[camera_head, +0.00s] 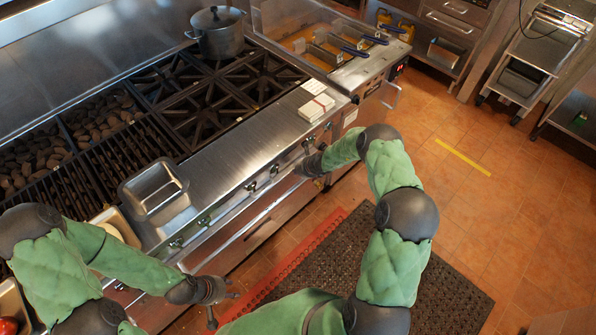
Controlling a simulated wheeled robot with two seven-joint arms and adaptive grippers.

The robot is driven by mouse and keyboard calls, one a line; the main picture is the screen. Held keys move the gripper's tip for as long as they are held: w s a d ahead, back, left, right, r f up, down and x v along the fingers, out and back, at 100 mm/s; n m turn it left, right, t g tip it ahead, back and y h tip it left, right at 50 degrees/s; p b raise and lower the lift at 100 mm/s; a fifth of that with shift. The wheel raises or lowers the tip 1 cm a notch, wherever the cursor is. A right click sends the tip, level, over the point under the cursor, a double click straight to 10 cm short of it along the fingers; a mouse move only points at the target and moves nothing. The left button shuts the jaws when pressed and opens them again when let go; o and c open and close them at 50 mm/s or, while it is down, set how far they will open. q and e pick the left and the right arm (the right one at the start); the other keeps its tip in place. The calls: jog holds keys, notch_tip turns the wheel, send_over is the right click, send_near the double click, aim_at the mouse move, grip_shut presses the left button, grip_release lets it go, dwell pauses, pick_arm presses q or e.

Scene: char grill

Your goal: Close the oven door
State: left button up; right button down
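The oven front (262,232) is a steel panel below the row of knobs on the range, seen steeply from above. How far its door stands open is hard to tell from this angle. My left gripper (224,305) is low in front of the left end of the oven front, with its fingers spread and nothing visible between them. My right gripper (308,160) is at the right end of the range front, close to the knobs. Its fingertips are small and dark against the range, so whether they are spread or touching anything is unclear.
A steel pan (158,200) sits on the counter edge. A pot (218,32) stands on the back burners. A fryer (320,40) is to the right. A dark floor mat (345,262) lies before the range. The tiled floor (480,210) at right is mostly clear.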

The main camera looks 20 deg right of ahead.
jog(key=shift+s+r, duration=0.1)
jog(key=s+d, duration=0.4)
jog(key=s, duration=0.7)
jog(key=shift+s+r, duration=0.15)
jog(key=shift+r, duration=0.25)
jog(key=c, duration=1)
grip_release()
jog(key=shift+s+d, duration=0.15)
jog(key=shift+s, duration=0.1)
jog(key=shift+o, duration=0.5)
jog(key=shift+f, duration=0.1)
jog(key=m+t+y+b, duration=0.6)
jog(key=m+y+b, duration=0.35)
jog(key=m, duration=0.45)
send_near(259, 219)
jog(key=b+x, duration=0.3)
jog(key=x, duration=0.8)
